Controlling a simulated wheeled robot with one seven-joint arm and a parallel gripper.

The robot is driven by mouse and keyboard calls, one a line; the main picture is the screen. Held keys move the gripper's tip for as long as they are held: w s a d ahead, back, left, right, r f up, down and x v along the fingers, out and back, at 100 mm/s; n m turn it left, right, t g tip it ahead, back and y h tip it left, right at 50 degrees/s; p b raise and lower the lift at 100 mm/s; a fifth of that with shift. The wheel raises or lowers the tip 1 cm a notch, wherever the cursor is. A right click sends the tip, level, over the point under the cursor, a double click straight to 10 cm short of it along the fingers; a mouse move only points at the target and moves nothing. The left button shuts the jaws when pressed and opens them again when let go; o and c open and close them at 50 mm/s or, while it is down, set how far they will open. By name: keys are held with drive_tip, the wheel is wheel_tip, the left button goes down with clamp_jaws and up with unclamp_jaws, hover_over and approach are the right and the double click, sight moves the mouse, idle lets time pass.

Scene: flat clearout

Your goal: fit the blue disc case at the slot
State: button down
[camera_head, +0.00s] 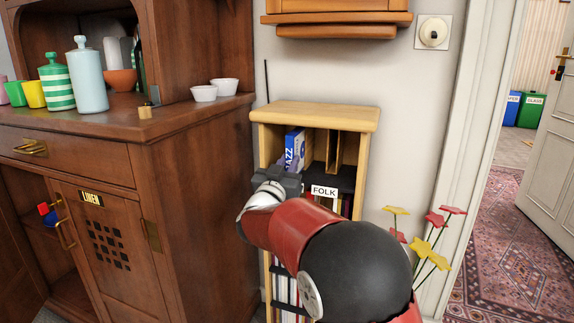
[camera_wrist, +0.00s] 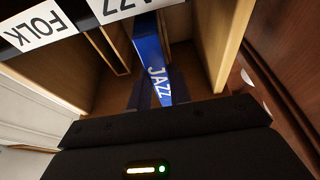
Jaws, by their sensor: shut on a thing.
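The blue disc case (camera_head: 294,149), marked JAZZ, stands roughly upright, slightly tilted, at the front of the upper left compartment of the wooden shelf (camera_head: 318,112). My gripper (camera_head: 280,178) is shut on its near end. In the wrist view, the case (camera_wrist: 150,55) runs between the two dark fingers (camera_wrist: 152,92) toward the compartment opening. A JAZZ label (camera_wrist: 117,8) sits on the shelf edge by the case, and a FOLK label (camera_wrist: 40,27) sits beside it. How deep the case reaches inside is hard to tell. My gripper hides part of the shelf front.
Thin wooden dividers (camera_head: 334,150) stand to the right of the case. A brown cabinet (camera_head: 205,190) with jars and bowls stands close on the left. Red and yellow flowers (camera_head: 425,235) stand at the lower right. A doorway opens at the far right.

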drive_tip(key=shift+w+d+p, duration=0.15)
drive_tip(key=shift+w+d, duration=0.1)
drive_tip(key=shift+w, duration=0.45)
drive_tip(key=shift+w+d+p, duration=0.2)
drive_tip(key=shift+w+d, duration=0.05)
drive_tip(key=shift+w, duration=0.45)
drive_tip(key=shift+w+d+p, duration=0.15)
drive_tip(key=shift+w+d, duration=0.1)
drive_tip(key=shift+w, duration=0.45)
drive_tip(key=c, duration=1.2)
unclamp_jaws()
drive_tip(key=v, duration=0.8)
drive_tip(key=s+d+r+n+g+y+p, duration=0.1)
drive_tip(key=s+d+r+n+g+y, duration=0.3)
drive_tip(key=s+d+y, duration=0.35)
drive_tip(key=s+d+f+g, duration=0.3)
drive_tip(key=s+f, duration=0.1)
drive_tip(key=s, duration=0.6)
drive_tip(key=s+d+f+g+p, duration=0.1)
drive_tip(key=s+d+f+g, duration=0.2)
drive_tip(key=s, duration=0.8)
drive_tip(key=s+d+f+g+p, duration=0.1)
drive_tip(key=s+d+f+g, duration=0.2)
drive_tip(key=s, duration=0.8)
drive_tip(key=shift+f+g, duration=0.8)
drive_tip(key=shift+f, duration=0.05)
